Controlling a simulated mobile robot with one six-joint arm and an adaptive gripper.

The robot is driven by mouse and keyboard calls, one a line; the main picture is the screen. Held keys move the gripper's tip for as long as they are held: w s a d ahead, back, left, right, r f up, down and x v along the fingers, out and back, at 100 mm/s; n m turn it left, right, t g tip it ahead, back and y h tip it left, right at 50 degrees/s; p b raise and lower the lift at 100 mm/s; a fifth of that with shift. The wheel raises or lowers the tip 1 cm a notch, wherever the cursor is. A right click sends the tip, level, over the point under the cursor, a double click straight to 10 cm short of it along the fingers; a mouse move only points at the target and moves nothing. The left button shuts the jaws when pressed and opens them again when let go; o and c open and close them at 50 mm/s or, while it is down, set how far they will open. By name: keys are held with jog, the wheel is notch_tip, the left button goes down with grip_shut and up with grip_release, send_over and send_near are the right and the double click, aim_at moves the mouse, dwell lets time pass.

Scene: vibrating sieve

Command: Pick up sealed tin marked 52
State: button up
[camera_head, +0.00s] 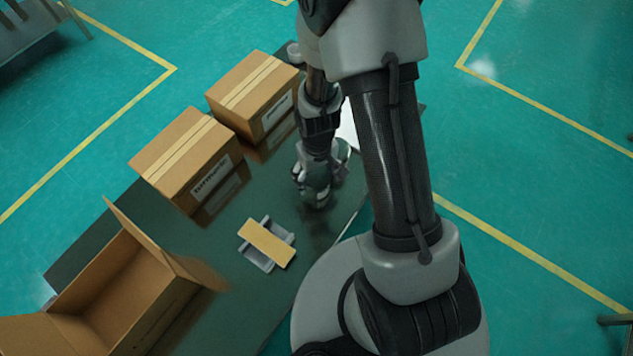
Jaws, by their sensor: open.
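No tin with a readable 52 shows in the head view. A small pale round object (294,52) stands at the far end of the dark table, beside the far box and close to my arm. I cannot tell whether it is a tin, and no marking on it can be read. My gripper (312,198) hangs low over the table, to the right of the nearer closed box. It is open, and no object shows between its fingers. My arm covers part of the table's right side and whatever lies behind it.
Two taped cardboard boxes, a near one (188,158) and a far one (254,95), stand on the dark table (232,235). An open carton (118,292) is at the lower left. A grey holder (257,258) carries a tan block (266,243). A white surface (347,125) shows behind my arm.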

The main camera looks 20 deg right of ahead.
notch_tip(320, 180, down, 5)
jog(key=shift+f+b, duration=0.1)
jog(key=shift+b, duration=1.05)
jog(key=shift+c, duration=0.4)
jog(key=c, duration=0.9)
jog(key=shift+r, duration=0.25)
